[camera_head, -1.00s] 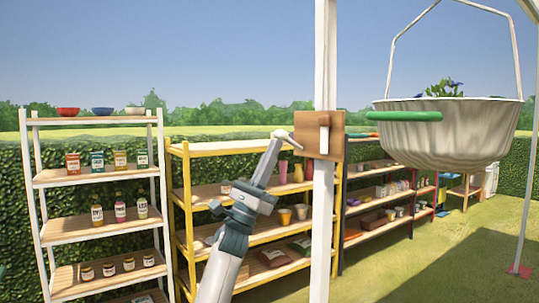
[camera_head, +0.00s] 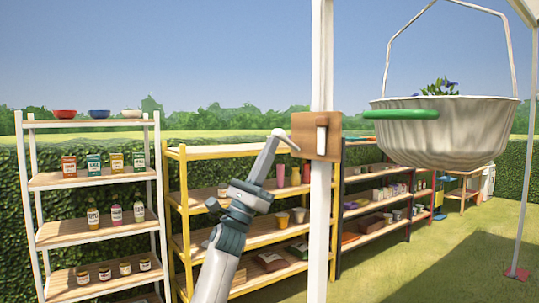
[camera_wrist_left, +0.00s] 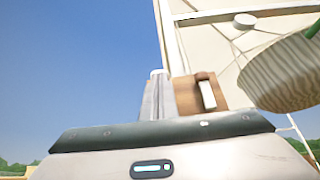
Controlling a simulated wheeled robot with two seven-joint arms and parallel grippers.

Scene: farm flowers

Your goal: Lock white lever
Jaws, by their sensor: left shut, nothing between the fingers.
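The white lever (camera_head: 321,138) is mounted on a square wooden board (camera_head: 301,125) on a white post. It hangs roughly upright, with its longer part pointing down. In the left wrist view the lever (camera_wrist_left: 207,95) shows on the board just right of my fingers. My left gripper (camera_head: 279,142) is shut and empty, with its fingertips pointing up and right beside the board's left edge. Whether the fingertips touch the board cannot be told. My right gripper is not in view.
The white post (camera_head: 321,230) stands upright close in front. A large white hanging pot (camera_head: 450,135) with a green rim handle and a blue-flowered plant hangs to the right. A white shelf (camera_head: 90,180) and a yellow shelf (camera_head: 180,195) stand behind. Open grass lies at right.

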